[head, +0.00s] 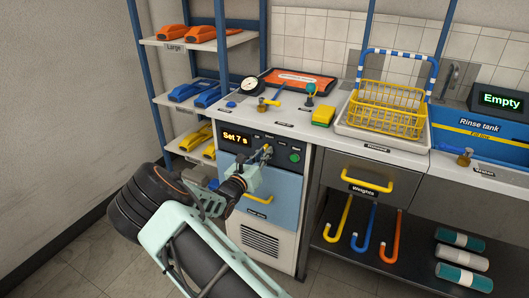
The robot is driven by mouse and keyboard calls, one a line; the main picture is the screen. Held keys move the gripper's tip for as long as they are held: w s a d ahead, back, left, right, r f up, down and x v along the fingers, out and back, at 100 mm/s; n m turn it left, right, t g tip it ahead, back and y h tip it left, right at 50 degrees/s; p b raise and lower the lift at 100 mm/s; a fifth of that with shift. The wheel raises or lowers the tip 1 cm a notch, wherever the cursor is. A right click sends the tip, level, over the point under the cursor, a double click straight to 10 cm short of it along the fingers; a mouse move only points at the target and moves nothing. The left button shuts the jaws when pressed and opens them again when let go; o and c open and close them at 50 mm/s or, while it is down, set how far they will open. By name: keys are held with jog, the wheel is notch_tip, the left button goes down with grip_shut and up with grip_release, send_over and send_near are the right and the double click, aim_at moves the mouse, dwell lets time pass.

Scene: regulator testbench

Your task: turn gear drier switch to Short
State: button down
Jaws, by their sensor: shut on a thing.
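The gear drier (262,240) is a white and blue cabinet under the counter. Its black panel has a lit display (237,136) reading "Set 7 s" and a round green button (295,157). The small switch (267,149) sits on the panel between display and button, under a row of tiny labels that I cannot read clearly. My gripper (262,157) is at the panel with its fingers shut on the switch. The fingers hide most of the switch, so I cannot tell which position it points to.
A yellow drier handle (208,202) lies partly behind my arm, and a yellow drawer handle (364,189) is to the right. The counter above holds a gauge (249,86), an orange case (300,79) and a yellow basket (388,105). Shelves (190,140) stand at left.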

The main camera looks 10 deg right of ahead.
jog(key=shift+m, duration=1.1)
jog(key=c, duration=2)
grip_release()
jog(key=shift+s, duration=0.1)
jog(key=v, duration=1.2)
jog(key=shift+d, duration=0.1)
